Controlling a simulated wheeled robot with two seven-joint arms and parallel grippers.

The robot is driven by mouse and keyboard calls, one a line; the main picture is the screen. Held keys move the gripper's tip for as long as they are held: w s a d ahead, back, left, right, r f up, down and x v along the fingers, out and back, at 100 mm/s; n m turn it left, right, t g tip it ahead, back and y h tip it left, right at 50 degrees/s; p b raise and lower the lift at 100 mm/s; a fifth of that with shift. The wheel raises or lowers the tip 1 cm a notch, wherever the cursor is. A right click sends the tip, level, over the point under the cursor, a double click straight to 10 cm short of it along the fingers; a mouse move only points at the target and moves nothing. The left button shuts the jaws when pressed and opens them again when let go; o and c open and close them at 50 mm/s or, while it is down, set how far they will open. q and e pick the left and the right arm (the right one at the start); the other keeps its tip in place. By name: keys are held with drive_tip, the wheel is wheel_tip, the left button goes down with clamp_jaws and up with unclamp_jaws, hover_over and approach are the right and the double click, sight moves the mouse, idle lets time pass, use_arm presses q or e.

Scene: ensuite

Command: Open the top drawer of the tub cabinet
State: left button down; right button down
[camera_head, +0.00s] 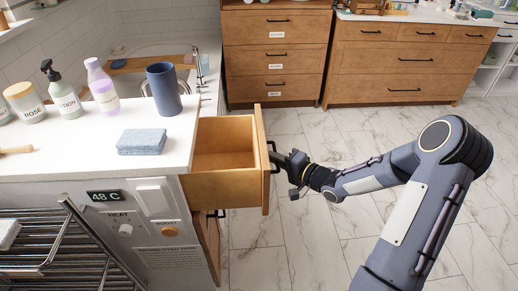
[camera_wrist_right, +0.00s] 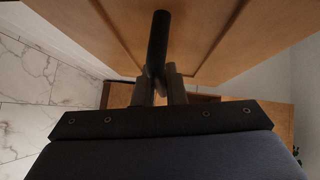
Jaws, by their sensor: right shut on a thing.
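The top drawer (camera_head: 222,150) of the tub cabinet is pulled well out in the head view, and its inside looks empty. Its wooden front (camera_head: 264,160) faces right and carries a dark bar handle (camera_head: 272,157). My right gripper (camera_head: 281,160) is shut on that handle, at the outer side of the drawer front. In the right wrist view the dark handle (camera_wrist_right: 158,42) runs down between the fingers of the right gripper (camera_wrist_right: 160,88), close to the wooden front (camera_wrist_right: 235,30). My left gripper is not in view.
A white counter (camera_head: 90,150) above the drawer holds a folded blue cloth (camera_head: 142,141), a dark blue cup (camera_head: 164,88) and several bottles. A lower handle (camera_head: 216,214) shows below the drawer. A towel rack (camera_head: 50,245) stands front left. Marble floor (camera_head: 310,235) is clear to the right.

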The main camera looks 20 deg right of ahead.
drive_tip(key=s+d+p, duration=0.3)
drive_tip(key=d+p, duration=0.1)
drive_tip(key=d, duration=0.6)
drive_tip(key=shift+d, duration=0.35)
drive_tip(key=c, duration=1.5)
unclamp_jaws()
drive_tip(key=shift+s, duration=0.15)
drive_tip(key=v, duration=0.7)
drive_tip(key=shift+s+d+p, duration=0.2)
drive_tip(key=shift+s+p, duration=0.05)
drive_tip(key=shift+p, duration=0.15)
drive_tip(key=shift+r, duration=0.1)
